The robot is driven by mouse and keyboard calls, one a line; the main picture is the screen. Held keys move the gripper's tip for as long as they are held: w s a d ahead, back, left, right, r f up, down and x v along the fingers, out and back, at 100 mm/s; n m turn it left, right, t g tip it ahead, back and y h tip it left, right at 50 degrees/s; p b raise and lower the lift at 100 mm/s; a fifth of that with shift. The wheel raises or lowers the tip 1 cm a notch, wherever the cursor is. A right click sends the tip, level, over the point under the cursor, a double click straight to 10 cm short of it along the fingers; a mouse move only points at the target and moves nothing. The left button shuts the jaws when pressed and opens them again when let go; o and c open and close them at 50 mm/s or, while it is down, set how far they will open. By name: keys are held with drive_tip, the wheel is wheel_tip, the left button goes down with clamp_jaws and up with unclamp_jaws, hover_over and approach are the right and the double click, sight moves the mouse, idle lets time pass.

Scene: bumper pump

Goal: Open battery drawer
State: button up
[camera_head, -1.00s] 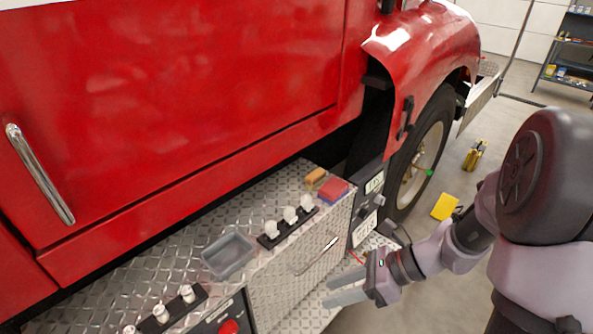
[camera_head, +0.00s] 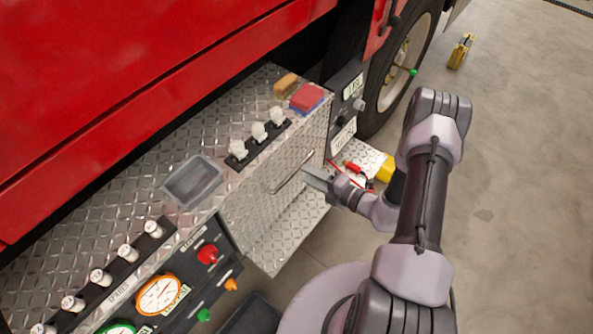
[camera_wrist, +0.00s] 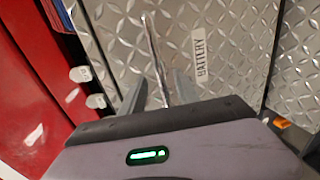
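The battery drawer front (camera_head: 268,208) is a diamond-plate panel on the side of the truck's metal step. Its "BATTERY" label (camera_wrist: 201,55) shows in the wrist view. A slim chrome handle (camera_head: 292,172) is fixed to the panel; it also shows in the wrist view (camera_wrist: 153,50). The drawer looks shut. My gripper (camera_head: 310,178) is at the right end of the handle. In the wrist view my gripper (camera_wrist: 158,92) has its two fingers apart, with the handle running between them in the picture. I cannot tell whether either finger touches it.
A grey tray (camera_head: 193,182), white bulbs (camera_head: 259,132), a sponge (camera_head: 286,84) and a red block (camera_head: 307,97) are on top of the step. A control panel (camera_head: 185,285) is at lower left. A wheel (camera_head: 408,70) stands behind. Floor at right is mostly clear.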

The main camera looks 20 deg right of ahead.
sight(297, 167)
drive_tip(key=b+x, duration=0.1)
drive_tip(key=x, duration=0.4)
drive_tip(key=shift+w+a, duration=0.15)
drive_tip(key=shift+w, duration=0.15)
clamp_jaws()
idle(1.0)
